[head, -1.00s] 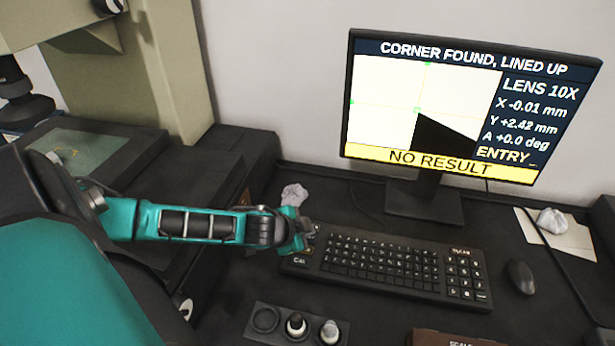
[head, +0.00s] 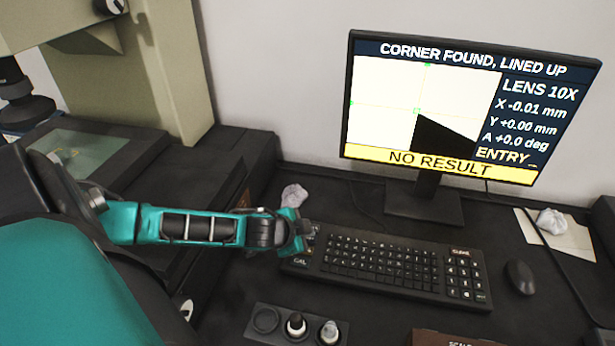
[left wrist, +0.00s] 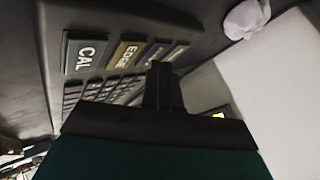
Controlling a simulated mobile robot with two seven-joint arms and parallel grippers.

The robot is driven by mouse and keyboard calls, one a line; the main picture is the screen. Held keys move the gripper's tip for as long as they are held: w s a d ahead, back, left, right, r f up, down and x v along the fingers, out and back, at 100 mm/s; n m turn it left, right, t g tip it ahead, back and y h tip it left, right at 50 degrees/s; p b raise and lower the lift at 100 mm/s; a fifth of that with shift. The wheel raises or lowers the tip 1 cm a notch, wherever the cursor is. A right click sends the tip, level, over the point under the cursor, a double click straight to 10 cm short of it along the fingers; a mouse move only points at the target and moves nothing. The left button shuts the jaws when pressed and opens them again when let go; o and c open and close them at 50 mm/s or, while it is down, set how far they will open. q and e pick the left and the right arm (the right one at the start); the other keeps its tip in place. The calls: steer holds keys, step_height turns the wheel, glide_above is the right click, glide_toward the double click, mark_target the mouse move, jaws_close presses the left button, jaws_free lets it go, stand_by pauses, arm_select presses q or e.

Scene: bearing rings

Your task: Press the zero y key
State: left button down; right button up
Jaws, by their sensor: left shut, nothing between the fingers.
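My left gripper (head: 306,238) is shut and empty, at the upper left corner of the black keyboard (head: 385,263). In the left wrist view its closed fingers (left wrist: 160,78) reach over the row of large keys. A CAL key (left wrist: 86,56) and a tan EDGE key (left wrist: 126,55) show there, with further keys beside the fingers whose labels I cannot read. I cannot make out the zero y key; the fingers may cover it. The monitor (head: 470,108) reads X -0.01 mm, Y +0.00 mm, A +0.0 deg, with NO RESULT on the yellow bar. My right gripper is not in view.
A mouse (head: 520,277) is right of the keyboard. A black holder (head: 262,338) with small bottles stands in front. A microscope stage (head: 95,150) is at the left.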

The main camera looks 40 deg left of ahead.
arm_select(q)
steer(key=shift+r+p, duration=0.6)
steer(key=shift+r, duration=0.05)
steer(key=shift+r, duration=2.5)
